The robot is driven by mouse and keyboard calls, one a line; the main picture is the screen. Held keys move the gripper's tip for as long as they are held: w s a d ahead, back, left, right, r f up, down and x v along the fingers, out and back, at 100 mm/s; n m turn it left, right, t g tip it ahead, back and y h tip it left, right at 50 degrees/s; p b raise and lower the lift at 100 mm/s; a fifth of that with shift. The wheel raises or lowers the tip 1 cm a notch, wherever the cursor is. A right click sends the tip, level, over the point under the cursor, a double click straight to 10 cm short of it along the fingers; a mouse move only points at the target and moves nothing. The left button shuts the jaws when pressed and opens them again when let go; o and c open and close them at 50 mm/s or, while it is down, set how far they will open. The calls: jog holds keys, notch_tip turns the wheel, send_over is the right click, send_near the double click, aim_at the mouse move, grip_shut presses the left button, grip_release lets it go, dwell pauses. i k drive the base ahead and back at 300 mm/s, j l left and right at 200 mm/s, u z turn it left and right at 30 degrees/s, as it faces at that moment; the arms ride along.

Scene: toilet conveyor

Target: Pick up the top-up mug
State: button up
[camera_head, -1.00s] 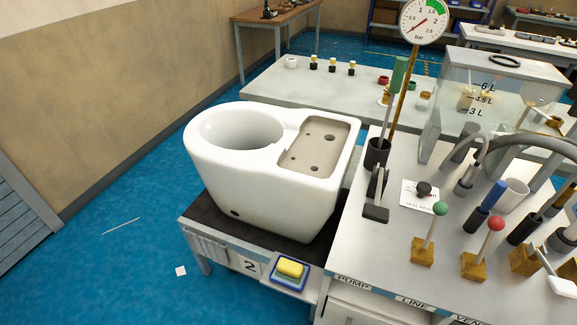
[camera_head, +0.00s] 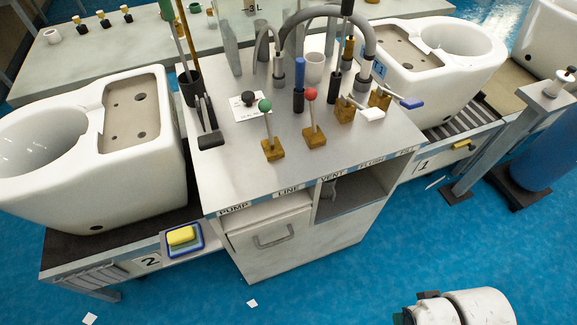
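A white mug (camera_head: 314,67), which looks like the top-up mug, stands upright at the back of the grey bench top (camera_head: 225,160). It is just behind the blue-handled tool (camera_head: 299,78) and beside the grey curved hoses. Its handle cannot be made out. A white part of my own arm shows at the bottom right edge, far in front of the bench. My gripper's fingers are not in view, and nothing of mine is near the mug.
Levers with a green knob (camera_head: 265,105) and a red knob (camera_head: 310,95) stand in front of the mug. Dark hoses (camera_head: 335,12) arch around it. White toilet bowls (camera_head: 85,150) flank the bench, with another (camera_head: 425,60) at right.

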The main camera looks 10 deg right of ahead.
aim_at(327, 189)
jog(key=i+l+u, duration=0.15)
jog(key=l, duration=0.45)
jog(key=i+l+u, duration=0.15)
jog(key=l, duration=0.5)
jog(key=i+l+u, duration=0.15)
jog(key=l, duration=0.5)
jog(key=l+u, duration=0.1)
jog(key=l, duration=0.5)
jog(key=i, duration=0.05)
